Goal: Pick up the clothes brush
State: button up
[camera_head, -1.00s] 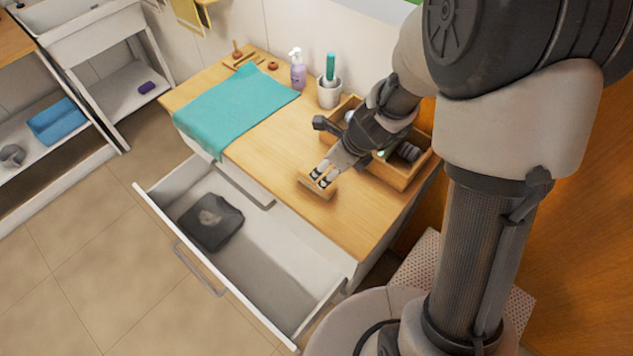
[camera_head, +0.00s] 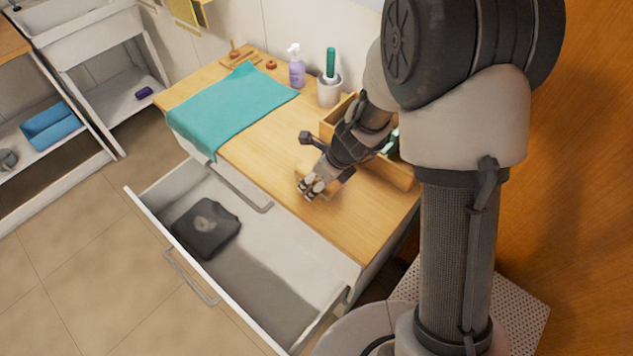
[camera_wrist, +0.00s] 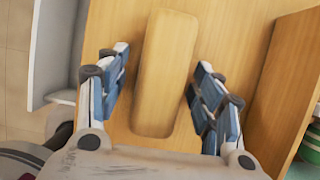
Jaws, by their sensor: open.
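The clothes brush (camera_wrist: 165,75) is a wooden block with rounded ends, lying on the wooden cart top (camera_head: 262,143). In the wrist view it runs lengthwise between the two fingers of my gripper (camera_wrist: 160,85), with a gap on each side. My gripper is open and empty. In the head view my gripper (camera_head: 311,189) is over the front part of the cart top, and it hides most of the brush (camera_head: 301,173).
An open white drawer (camera_head: 262,265) holding a dark folded item (camera_head: 206,228) juts out below. A wooden box (camera_head: 398,175) stands right of my gripper. A teal cloth (camera_head: 228,105), a purple pump bottle (camera_head: 297,70) and a grey cup (camera_head: 329,92) are farther back.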

jog(key=shift+r, duration=0.1)
jog(key=shift+c, duration=0.2)
jog(key=c, duration=1.3)
jog(key=shift+r, duration=0.15)
notch_tip(320, 180, up, 20)
jog(key=p, duration=1.3)
jog(key=shift+p, duration=0.3)
jog(key=o, duration=0.7)
jog(key=shift+f, duration=0.2)
jog(key=c, duration=0.4)
